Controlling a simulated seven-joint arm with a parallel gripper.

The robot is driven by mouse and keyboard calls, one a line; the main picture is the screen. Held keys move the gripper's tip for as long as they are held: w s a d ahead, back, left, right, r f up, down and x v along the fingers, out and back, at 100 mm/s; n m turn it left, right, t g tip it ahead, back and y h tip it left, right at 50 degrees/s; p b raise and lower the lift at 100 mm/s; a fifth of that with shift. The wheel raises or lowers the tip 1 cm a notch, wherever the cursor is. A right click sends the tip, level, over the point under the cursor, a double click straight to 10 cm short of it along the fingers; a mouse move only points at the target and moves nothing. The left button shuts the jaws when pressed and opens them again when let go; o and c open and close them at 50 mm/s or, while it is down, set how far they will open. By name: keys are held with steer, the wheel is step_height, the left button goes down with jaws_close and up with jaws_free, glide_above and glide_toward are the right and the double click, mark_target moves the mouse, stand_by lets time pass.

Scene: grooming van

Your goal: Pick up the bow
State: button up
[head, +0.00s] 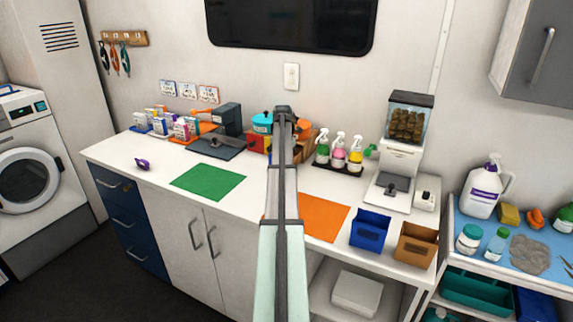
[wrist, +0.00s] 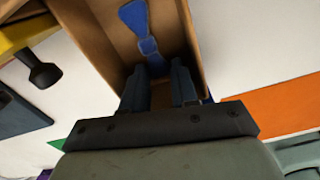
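The blue bow (wrist: 147,43) lies inside a brown open-topped box (wrist: 90,28) in the wrist view, near the top of the picture. My gripper (wrist: 158,70) is over the box with its two dark fingers apart. In the head view my own arm covers the bow and the gripper.
An orange mat (head: 325,218) and a green mat (head: 208,181) lie on the white counter. Spray bottles (head: 339,152) stand right of my arm, near a treat dispenser (head: 402,150).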

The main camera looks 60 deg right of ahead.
jaws_close()
steer(key=shift+r, duration=0.1)
